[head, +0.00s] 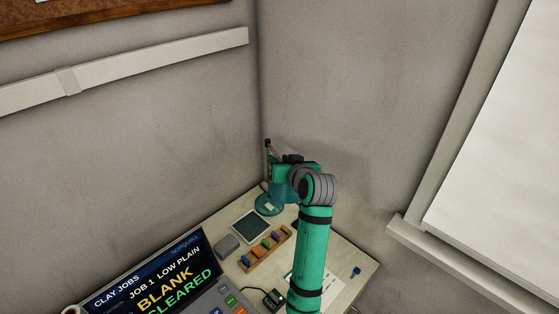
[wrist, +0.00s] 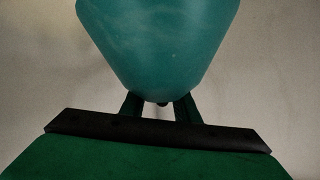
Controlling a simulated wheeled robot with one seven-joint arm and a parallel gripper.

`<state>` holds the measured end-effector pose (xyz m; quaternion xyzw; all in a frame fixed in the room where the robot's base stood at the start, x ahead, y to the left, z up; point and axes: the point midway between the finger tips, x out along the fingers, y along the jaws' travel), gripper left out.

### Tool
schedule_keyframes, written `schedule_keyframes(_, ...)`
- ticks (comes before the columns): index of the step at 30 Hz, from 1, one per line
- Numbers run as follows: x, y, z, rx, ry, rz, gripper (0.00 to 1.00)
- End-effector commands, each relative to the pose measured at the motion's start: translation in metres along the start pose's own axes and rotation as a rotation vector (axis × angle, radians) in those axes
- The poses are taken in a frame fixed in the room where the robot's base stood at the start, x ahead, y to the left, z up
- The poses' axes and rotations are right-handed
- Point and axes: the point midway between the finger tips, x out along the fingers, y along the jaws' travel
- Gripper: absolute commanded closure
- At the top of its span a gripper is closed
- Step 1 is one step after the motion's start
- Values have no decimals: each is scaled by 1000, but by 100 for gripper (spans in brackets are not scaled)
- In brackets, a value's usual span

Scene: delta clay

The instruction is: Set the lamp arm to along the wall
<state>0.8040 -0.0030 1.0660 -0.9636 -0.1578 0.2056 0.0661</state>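The lamp has a round teal base (head: 270,205) at the back corner of the table in the head view, with a thin dark upright (head: 268,150) near the wall corner. My arm covers much of the rest of it. In the wrist view a teal lamp shade (wrist: 158,45) fills the upper middle, very close. My gripper (wrist: 160,107) reaches under the shade's lower edge with its two fingers apart. The fingertips are hidden by the shade, and a small dark piece shows between them. I cannot tell whether they grip anything.
A grey tablet (head: 250,227), a wooden rack of coloured pieces (head: 264,250) and a grey block (head: 227,246) lie on the table. A console screen (head: 150,282) stands at the front left. Walls meet behind the lamp. A window sill (head: 460,268) juts out at right.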

Motion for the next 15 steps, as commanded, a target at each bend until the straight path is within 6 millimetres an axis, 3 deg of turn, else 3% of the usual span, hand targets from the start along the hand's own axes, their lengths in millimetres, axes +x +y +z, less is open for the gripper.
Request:
schedule_keyframes(11,6,0,0,0,0,0,72)
schedule_keyframes(15,6,0,0,0,0,0,100)
